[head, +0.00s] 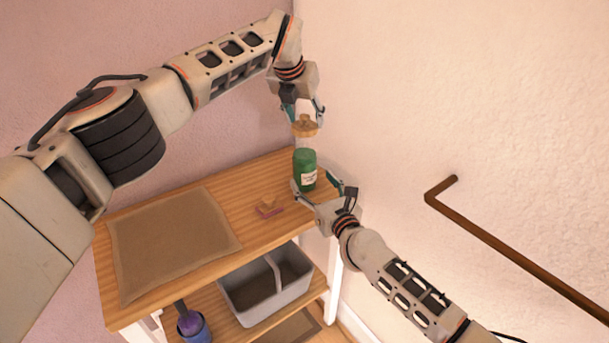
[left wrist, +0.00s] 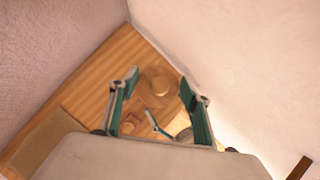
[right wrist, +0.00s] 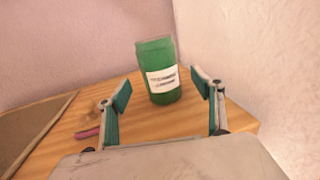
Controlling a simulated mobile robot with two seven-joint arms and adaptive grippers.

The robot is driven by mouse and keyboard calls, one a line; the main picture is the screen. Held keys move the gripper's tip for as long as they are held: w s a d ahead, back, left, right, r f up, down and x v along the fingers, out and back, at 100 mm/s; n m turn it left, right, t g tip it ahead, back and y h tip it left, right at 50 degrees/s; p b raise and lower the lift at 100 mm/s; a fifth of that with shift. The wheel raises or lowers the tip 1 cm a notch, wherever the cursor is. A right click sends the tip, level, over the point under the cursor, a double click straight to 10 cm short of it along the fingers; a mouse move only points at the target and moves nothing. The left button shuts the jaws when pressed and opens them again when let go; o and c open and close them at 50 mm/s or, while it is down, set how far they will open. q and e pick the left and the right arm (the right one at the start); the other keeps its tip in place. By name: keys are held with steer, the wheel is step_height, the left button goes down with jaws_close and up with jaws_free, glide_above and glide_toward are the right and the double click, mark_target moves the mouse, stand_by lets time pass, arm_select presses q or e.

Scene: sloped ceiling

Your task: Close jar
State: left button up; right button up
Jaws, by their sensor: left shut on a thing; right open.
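A green jar (head: 304,160) with a white label stands upright near the right end of the wooden shelf top. It also shows in the right wrist view (right wrist: 156,62). A brown wooden-looking lid (head: 305,127) is in my left gripper (head: 304,110), held in the air above the jar and apart from its green body. The lid shows between the left fingers in the left wrist view (left wrist: 157,80). My right gripper (head: 313,183) is open low at the jar, a finger to either side in the head view. Contact between fingers and jar cannot be told.
A small purple and wooden item (head: 268,209) lies left of the jar. A brown mat (head: 170,245) covers the shelf top's left part. Below are a grey divided bin (head: 262,302) and a blue cup (head: 192,328). Walls stand close behind and right; a brown rail (head: 510,240) is on the right wall.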

mark_target(303, 127)
steer(key=shift+x, duration=3.15)
steer(key=c, duration=1.7)
arm_select(q)
steer(key=shift+f, duration=2.5)
steer(key=shift+f, duration=0.1)
steer(key=shift+f, duration=0.75)
steer(key=shift+f, duration=0.7)
steer(key=o, duration=1)
steer(key=shift+c, duration=0.2)
